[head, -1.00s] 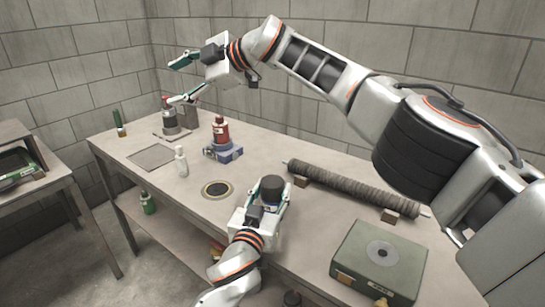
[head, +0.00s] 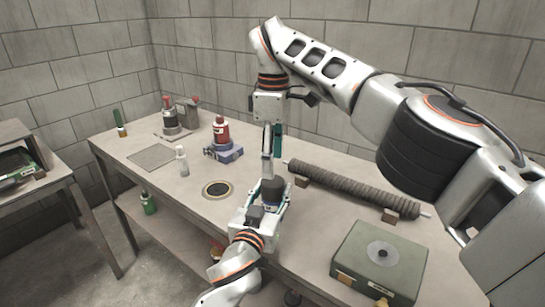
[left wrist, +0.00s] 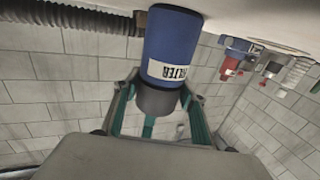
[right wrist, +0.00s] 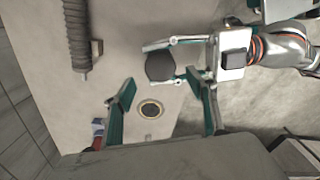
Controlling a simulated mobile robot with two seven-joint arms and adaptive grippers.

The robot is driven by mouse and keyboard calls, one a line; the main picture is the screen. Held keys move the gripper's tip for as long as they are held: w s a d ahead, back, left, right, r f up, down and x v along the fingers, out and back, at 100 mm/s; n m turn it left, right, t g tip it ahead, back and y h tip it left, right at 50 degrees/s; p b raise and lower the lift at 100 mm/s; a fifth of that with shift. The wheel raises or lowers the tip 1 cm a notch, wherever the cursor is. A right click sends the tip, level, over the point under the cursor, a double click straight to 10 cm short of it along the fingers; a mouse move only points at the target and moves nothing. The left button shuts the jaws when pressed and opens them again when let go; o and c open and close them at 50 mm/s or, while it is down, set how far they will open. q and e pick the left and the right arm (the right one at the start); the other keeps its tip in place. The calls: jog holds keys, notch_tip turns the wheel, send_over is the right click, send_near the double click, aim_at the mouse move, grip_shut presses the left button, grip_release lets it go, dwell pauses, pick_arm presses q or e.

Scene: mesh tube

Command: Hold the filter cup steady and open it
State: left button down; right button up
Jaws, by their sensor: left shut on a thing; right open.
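The filter cup (left wrist: 172,45) is a blue cylinder with a white FILTER label and a dark grey end. In the head view its dark round top (head: 273,184) faces up; the right wrist view also shows this top (right wrist: 160,66). My left gripper (head: 268,197) is shut on the cup, with a finger on each side. My right gripper (head: 271,152) points down from above the cup, close over its top. Its fingers are spread and empty in the right wrist view (right wrist: 163,92). I cannot tell whether the cup touches the table.
A ribbed mesh tube (head: 350,188) lies on blocks behind the cup. A green-grey box (head: 378,262) stands at the front right.

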aim_at(273, 181)
jog(key=shift+f, duration=3.95)
jog(key=c, duration=1.2)
jog(key=shift+o, duration=0.2)
jog(key=shift+n, duration=1.6)
jog(key=o, duration=1.2)
jog(key=shift+r, duration=0.1)
